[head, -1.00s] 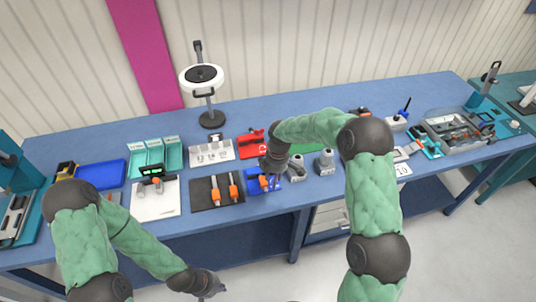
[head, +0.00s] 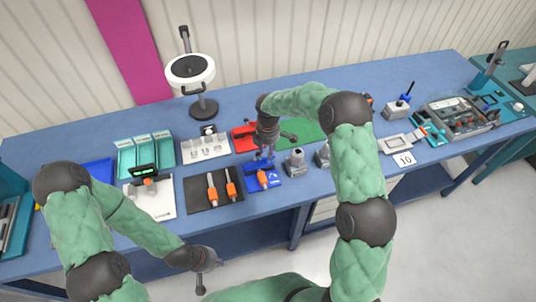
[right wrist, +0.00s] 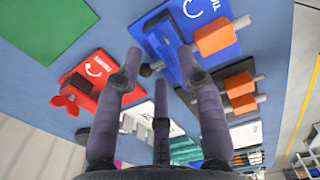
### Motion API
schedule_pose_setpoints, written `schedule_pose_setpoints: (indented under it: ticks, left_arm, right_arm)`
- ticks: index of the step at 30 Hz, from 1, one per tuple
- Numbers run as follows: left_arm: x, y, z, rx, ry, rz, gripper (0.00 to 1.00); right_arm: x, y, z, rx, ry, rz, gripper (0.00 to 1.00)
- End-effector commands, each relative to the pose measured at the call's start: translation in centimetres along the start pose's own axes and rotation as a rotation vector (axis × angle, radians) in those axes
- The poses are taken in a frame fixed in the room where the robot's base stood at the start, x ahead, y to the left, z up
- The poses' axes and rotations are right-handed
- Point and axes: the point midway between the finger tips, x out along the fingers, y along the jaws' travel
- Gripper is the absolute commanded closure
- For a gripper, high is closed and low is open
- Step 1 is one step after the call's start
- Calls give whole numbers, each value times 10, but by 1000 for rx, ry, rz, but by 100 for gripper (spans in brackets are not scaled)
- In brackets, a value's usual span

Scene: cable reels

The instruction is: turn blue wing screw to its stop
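The blue wing screw (head: 262,155) shows as small blue parts just below my right gripper (head: 265,156), at the back edge of the blue plate (head: 263,184). In the right wrist view, a raised blue part (right wrist: 172,50), which looks like the screw, lies between and beyond my right gripper's spread fingers (right wrist: 160,65). The fingers are apart and point down; I cannot tell whether any touches it. The blue plate also shows in that view (right wrist: 206,10), with an orange-handled piece (right wrist: 217,37) on it. My left gripper (head: 210,275) hangs in front of the table, fingers apart and empty.
A red plate (right wrist: 93,75) with a red wing screw (right wrist: 65,104) lies close beside my right gripper. A black mat (head: 205,205) with orange-handled tools and a grey block (head: 296,165) flank the blue plate. A green mat (head: 300,135) lies behind.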

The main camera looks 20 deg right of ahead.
Motion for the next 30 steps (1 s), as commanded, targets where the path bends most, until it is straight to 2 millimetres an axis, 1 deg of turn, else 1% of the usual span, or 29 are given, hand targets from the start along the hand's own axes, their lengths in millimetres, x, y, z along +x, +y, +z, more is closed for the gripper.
schedule_pose_setpoints:
  ticks: [1, 3, 7, 12, 18, 19, 20, 21, 23, 30]
  left_arm:
    - [0, 0, 0, 0, 0, 0, 100]
    - [0, 0, 0, 0, 0, 0, 100]
    - [0, 0, 0, 0, 0, 0, 100]
    - [0, 0, 0, 0, 0, 0, 100]
    - [0, 0, 0, 0, 0, 0, 100]
    - [0, 0, 0, 0, 0, 0, 100]
    - [0, 0, 0, 0, 0, 0, 100]
    - [0, 0, 0, 0, 0, 0, 100]
    - [0, 0, 0, 0, 0, 0, 100]
    - [0, 0, 0, 0, 0, 0, 100]
  right_arm:
    - [8, 0, 0, 0, 0, -2, 61]
    - [17, 0, 0, 1, 0, -1, 61]
    - [28, 0, 0, 2, 0, 0, 61]
    - [33, 0, 0, 2, 1, 1, 61]
    - [33, 0, 0, 1, 0, 1, 61]
    - [33, 0, 0, 1, 0, 1, 64]
    - [33, 0, 0, 1, 0, 1, 73]
    - [33, 0, 0, 1, 0, 1, 84]
    - [33, 0, 0, 1, 0, 1, 100]
    - [33, 0, 0, 3, 1, 1, 100]
